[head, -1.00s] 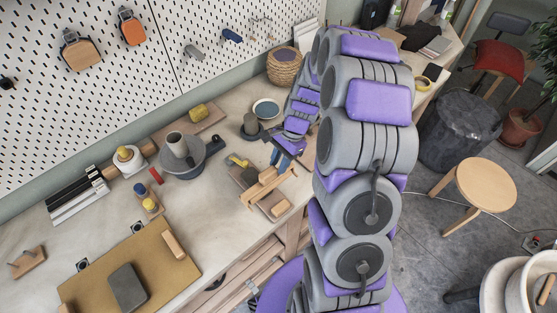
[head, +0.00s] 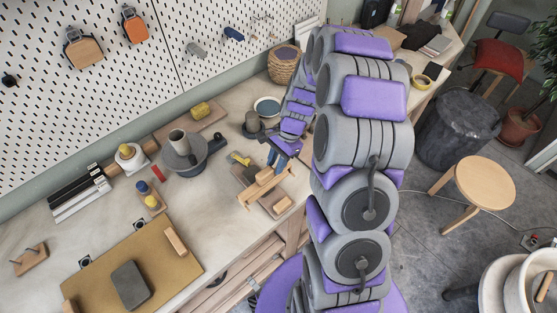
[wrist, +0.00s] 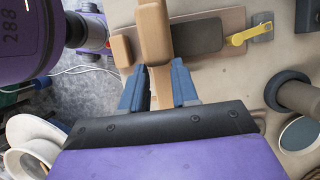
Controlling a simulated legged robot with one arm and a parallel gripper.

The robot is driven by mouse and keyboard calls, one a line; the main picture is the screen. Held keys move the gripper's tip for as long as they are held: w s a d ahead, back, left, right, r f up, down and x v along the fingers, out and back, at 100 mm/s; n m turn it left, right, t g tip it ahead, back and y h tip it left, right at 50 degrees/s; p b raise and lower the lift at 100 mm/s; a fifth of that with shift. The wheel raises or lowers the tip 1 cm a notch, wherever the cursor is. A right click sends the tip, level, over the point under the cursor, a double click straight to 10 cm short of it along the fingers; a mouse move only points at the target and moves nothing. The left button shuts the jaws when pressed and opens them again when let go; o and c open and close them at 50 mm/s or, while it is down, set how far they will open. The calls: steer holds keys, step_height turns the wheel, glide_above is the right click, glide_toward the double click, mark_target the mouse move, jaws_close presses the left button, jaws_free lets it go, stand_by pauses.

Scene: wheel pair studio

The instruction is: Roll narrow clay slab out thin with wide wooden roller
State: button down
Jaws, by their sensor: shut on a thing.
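My gripper (head: 271,168) is shut on the wide wooden roller (head: 262,188), a pale wooden bar with slimmer ends. In the wrist view my blue fingers (wrist: 159,86) stand either side of the roller (wrist: 153,35). The narrow clay slab (wrist: 198,35), dark grey, lies on a brown board (wrist: 235,18). It is partly hidden behind the roller and also shows in the head view (head: 243,172). The roller crosses over the board; I cannot tell whether it touches the slab. A pale wooden block (wrist: 121,51) sits at the board's other side.
A yellow-handled tool (wrist: 243,37) lies by the slab. A tan mat (head: 190,276) at front left bears a wider grey slab (head: 130,285) and a small wooden piece (head: 175,241). A grey pan with a cylinder (head: 184,158) and a blue bowl (head: 267,106) stand behind.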

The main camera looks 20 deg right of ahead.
steer(key=shift+a+f, duration=0.35)
steer(key=shift+a, duration=0.05)
steer(key=shift+d+f, duration=0.2)
steer(key=shift+d, duration=0.45)
steer(key=shift+a, duration=0.1)
steer(key=shift+a, duration=0.35)
steer(key=shift+d, duration=0.25)
steer(key=shift+f+p, duration=0.1)
steer(key=shift+p, duration=0.3)
steer(key=shift+a, duration=0.1)
